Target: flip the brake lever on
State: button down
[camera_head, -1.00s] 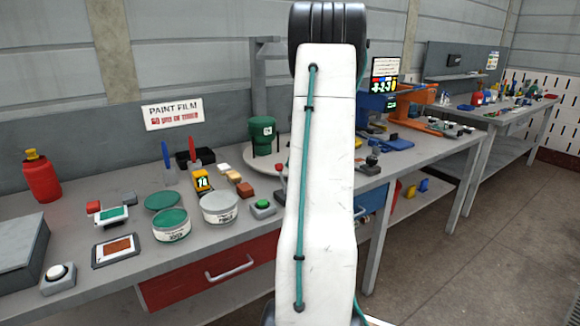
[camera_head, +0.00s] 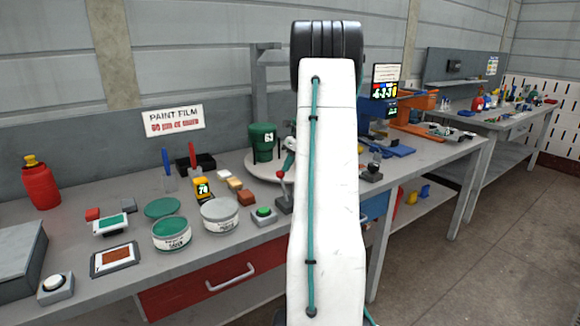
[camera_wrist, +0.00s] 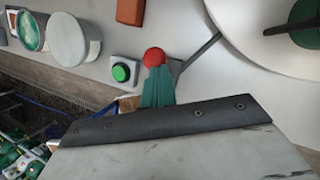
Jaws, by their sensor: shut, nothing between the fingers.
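The brake lever (camera_head: 281,187) is a short stick with a red knob on a dark base, standing on the bench just left of my arm. In the head view it looks close to upright. In the wrist view its red knob (camera_wrist: 154,57) sits just beyond the tip of my gripper (camera_wrist: 157,85). The teal fingers are together with nothing between them and overlap the knob's lower edge; I cannot tell whether they touch it. The lever's stick and base are mostly hidden in the wrist view. My arm hides most of the gripper in the head view.
A green button (camera_head: 264,213) in a grey box is close left of the lever. A round pale turntable (camera_head: 258,166) with a green pot (camera_head: 264,141) stands behind it. Paint tins (camera_head: 220,214), a brown block (camera_head: 245,197) and a yellow gauge (camera_head: 202,188) crowd the left.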

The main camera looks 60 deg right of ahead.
jog(key=shift+a+f, duration=0.1)
jog(key=s+v, duration=0.1)
jog(key=v, duration=1.2)
jog(key=shift+s+f, duration=0.25)
jog(key=shift+s, duration=0.05)
